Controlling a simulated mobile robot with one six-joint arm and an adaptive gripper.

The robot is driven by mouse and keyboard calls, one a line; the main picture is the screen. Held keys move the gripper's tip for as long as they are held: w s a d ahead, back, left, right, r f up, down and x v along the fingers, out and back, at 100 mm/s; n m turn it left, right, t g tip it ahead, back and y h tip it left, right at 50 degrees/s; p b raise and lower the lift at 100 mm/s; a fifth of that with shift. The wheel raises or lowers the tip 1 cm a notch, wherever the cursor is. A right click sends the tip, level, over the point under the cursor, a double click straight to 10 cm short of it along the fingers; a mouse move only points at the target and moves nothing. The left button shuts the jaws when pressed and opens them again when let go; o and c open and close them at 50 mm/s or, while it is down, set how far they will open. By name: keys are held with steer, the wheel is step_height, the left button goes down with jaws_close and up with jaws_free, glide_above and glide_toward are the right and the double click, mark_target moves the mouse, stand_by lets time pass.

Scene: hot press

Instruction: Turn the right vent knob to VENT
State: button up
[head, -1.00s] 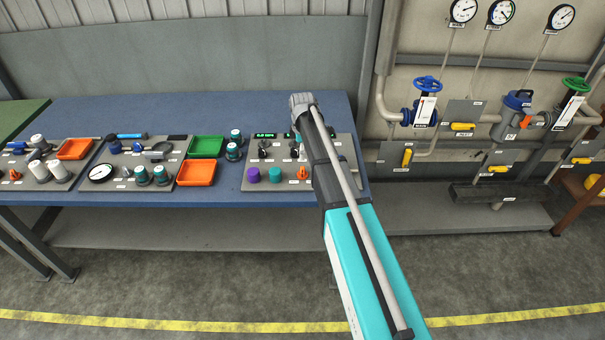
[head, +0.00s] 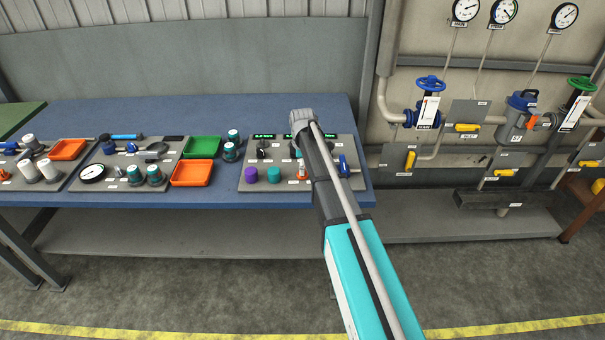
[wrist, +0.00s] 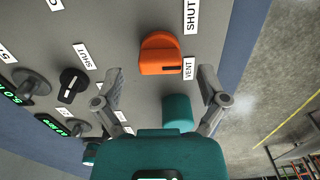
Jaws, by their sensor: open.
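The orange vent knob (wrist: 160,54) sits on the grey panel in the wrist view, between a SHUT label (wrist: 191,14) above right and a VENT label (wrist: 188,69) at its lower right. A dark slot runs across its lower right face toward the VENT label. The knob also shows in the head view (head: 301,172), partly covered by my arm. My gripper (wrist: 160,70) is open, with one finger at each side of the picture and the knob ahead between them. No contact with the knob shows. In the head view the fingers cannot be made out.
A teal cap (wrist: 178,111) stands close below the knob, between the fingers. A black knob (wrist: 72,85) and green displays (wrist: 51,126) lie left. An orange tray (head: 192,173) is left.

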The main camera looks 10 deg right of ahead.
steer(key=shift+f+b, duration=0.35)
steer(key=shift+f, duration=0.25)
steer(key=c, duration=1.1)
